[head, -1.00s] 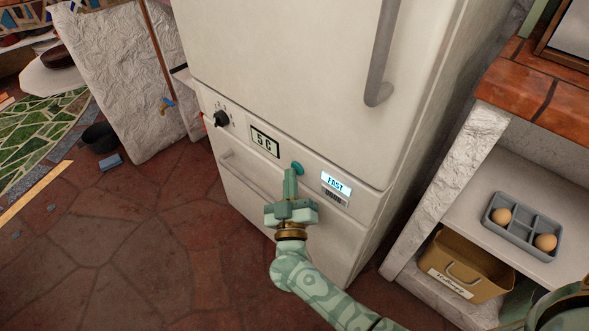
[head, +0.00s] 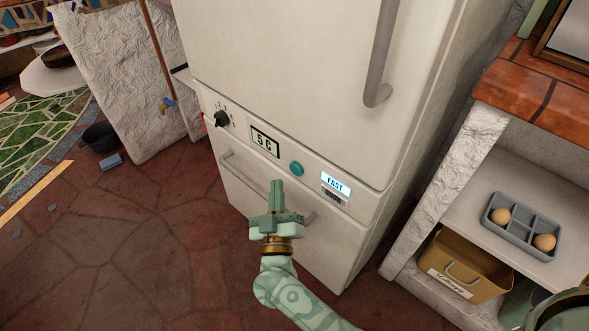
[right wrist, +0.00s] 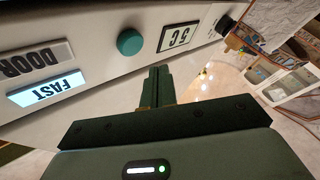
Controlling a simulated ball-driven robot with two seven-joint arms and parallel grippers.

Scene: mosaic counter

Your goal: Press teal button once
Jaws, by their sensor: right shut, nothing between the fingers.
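The teal button (head: 297,169) is a round knob on the white fridge's control strip, between the "5 C" display (head: 265,141) and the lit "FAST" sign (head: 336,184). It also shows whole in the right wrist view (right wrist: 130,42). My right gripper (head: 277,183) is shut and empty. Its fingertips are apart from the button, below and to the left of it in the head view. In the right wrist view my right gripper (right wrist: 159,70) points at the panel just below the button. My left gripper is not in view.
A black dial (head: 222,118) sits left of the display. An unlit "DOOR" sign (head: 333,196) is under "FAST". The fridge's vertical handle (head: 382,60) is above. A grey egg tray (head: 521,228) and a tan bin (head: 462,270) stand at right. The floor at left is mostly clear.

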